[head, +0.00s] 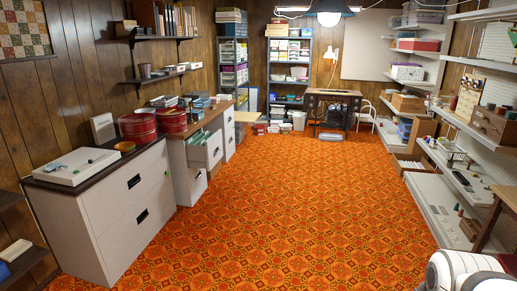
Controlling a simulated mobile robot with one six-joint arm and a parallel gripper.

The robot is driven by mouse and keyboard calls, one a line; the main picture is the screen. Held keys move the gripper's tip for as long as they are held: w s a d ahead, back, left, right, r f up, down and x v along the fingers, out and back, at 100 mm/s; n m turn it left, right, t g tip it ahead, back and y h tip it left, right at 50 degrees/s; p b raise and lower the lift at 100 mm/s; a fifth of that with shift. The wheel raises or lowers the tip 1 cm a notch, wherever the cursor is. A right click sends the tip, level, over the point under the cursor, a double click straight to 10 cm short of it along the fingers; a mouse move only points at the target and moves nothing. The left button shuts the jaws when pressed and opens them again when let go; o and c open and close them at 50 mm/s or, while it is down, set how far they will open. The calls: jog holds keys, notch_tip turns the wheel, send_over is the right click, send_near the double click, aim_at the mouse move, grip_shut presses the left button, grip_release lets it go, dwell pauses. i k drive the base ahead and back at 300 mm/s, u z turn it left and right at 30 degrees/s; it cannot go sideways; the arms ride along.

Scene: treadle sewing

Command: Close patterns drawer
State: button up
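A white cabinet with a brown top stands along the left wall. A drawer (213,148) near its front end is pulled out into the room, and papers or folders show inside it. No label on it is readable, so I cannot tell for sure that it is the patterns drawer. The cabinet front below the open drawer shows only partly. My gripper is not in view. A white rounded part at the bottom right appears to be my own arm, far from the drawer.
A closed two-drawer white cabinet (128,205) stands nearer on the left, with red round tins (138,127) on top. Shelves line the right wall, and a sewing table (333,106) stands at the back. The patterned orange carpet (290,205) is clear in the middle.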

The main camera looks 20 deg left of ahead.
aim_at(206, 157)
jog(key=u, duration=0.25)
jog(key=i, duration=0.65)
jog(key=u, duration=0.85)
jog(key=i, duration=1.8)
jog(key=u, duration=0.4)
jog(key=i, duration=2.05)
jog(key=z, duration=0.4)
jog(key=i, duration=1)
jog(key=z, duration=0.3)
jog(key=k, duration=0.9)
jog(key=z, duration=0.2)
jog(key=i, duration=0.9)
jog(key=u, duration=0.1)
